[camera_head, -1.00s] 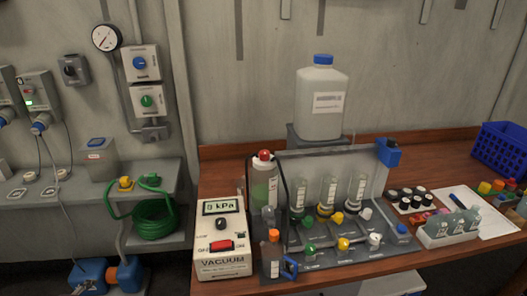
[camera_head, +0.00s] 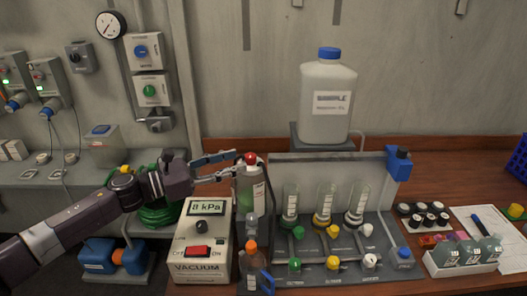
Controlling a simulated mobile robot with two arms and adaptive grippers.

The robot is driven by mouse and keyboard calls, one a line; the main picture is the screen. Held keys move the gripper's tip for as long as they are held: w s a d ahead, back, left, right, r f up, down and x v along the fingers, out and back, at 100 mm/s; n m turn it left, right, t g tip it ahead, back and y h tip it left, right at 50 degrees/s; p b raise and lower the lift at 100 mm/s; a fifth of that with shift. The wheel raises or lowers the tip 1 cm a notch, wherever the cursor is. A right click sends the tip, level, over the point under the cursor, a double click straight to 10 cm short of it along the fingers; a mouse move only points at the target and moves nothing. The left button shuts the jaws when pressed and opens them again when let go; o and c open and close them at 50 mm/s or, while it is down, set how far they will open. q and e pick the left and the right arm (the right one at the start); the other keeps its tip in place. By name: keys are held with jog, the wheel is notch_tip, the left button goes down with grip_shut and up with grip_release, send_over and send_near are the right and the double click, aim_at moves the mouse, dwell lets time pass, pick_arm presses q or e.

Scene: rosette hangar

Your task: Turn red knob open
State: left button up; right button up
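The red knob (camera_head: 251,158) sits on top of a grey-green bottle (camera_head: 250,190) with a white label, behind the vacuum box. My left gripper (camera_head: 239,163) reaches in from the left at the knob's height. Its two fingers are apart, with their tips right beside the knob's left side. I cannot tell whether they touch it. Nothing shows held between the fingers. My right gripper is not in view.
An orange-capped bottle (camera_head: 251,268) is close by. A rack (camera_head: 345,170) with glass tubes and coloured knobs stands right. A large white jug (camera_head: 327,100) is behind.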

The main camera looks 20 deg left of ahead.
aim_at(251, 155)
pick_arm(q)
jog(key=shift+w+d+r+p, duration=0.25)
jog(key=shift+w+d+p, duration=0.25)
jog(key=shift+p, duration=0.05)
jog(key=shift+w+d+r+p, duration=0.2)
jog(key=shift+w+d+p, duration=0.25)
jog(key=shift+d+p, duration=0.1)
jog(key=x, duration=0.2)
jog(key=shift+w+d+f+p, duration=0.2)
jog(key=shift+w+f+p, duration=0.05)
jog(key=shift+p, duration=0.1)
jog(key=shift+w+d+f, duration=0.1)
jog(key=shift+d, duration=0.05)
jog(key=shift+c, duration=0.9)
grip_shut()
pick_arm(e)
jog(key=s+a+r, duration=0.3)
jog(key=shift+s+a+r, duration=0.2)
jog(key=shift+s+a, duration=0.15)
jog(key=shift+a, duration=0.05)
